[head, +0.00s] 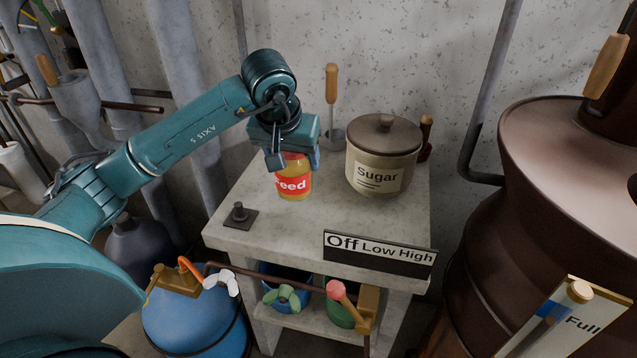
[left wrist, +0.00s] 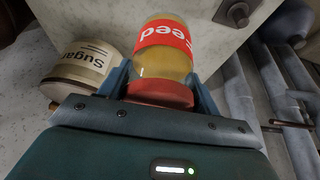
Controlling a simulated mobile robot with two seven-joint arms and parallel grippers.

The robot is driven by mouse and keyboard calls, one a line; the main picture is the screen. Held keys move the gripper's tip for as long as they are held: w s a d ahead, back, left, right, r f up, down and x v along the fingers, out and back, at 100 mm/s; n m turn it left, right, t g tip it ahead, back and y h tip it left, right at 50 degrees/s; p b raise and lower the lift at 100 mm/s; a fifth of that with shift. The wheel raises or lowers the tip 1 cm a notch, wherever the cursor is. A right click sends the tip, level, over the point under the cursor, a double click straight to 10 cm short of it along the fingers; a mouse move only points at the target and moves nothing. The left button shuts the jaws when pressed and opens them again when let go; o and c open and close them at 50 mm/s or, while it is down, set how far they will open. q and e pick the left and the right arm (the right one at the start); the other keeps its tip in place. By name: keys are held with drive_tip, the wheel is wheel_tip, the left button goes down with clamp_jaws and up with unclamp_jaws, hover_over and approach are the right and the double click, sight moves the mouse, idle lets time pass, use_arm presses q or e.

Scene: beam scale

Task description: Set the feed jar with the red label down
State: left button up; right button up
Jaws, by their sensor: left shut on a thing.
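The feed jar (head: 293,184) with the red label is upright at the table's left part in the head view. My left gripper (head: 291,158) is above it and shut on its upper end, one finger on each side. In the left wrist view the jar (left wrist: 165,60) shows yellowish contents and a reddish lid between the fingers (left wrist: 162,92). The jar's base is at or very near the stone tabletop (head: 310,222); I cannot tell whether it touches. My right gripper is not in view.
A sugar crock (head: 382,158) stands to the right of the jar. A small dark peg on a plate (head: 240,215) is at the table's front left. An Off/Low/High sign (head: 379,254) is on the front edge. A brown vessel (head: 550,200) stands at right.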

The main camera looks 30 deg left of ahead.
sight(294, 190)
use_arm(q)
drive_tip(key=f, duration=0.3)
drive_tip(key=shift+s, duration=0.2)
drive_tip(key=shift+w+f, duration=0.1)
drive_tip(key=shift+f, duration=2.2)
drive_tip(key=shift+f, duration=0.15)
drive_tip(key=o, duration=1.2)
drive_tip(key=shift+c, duration=0.2)
drive_tip(key=v, duration=1.2)
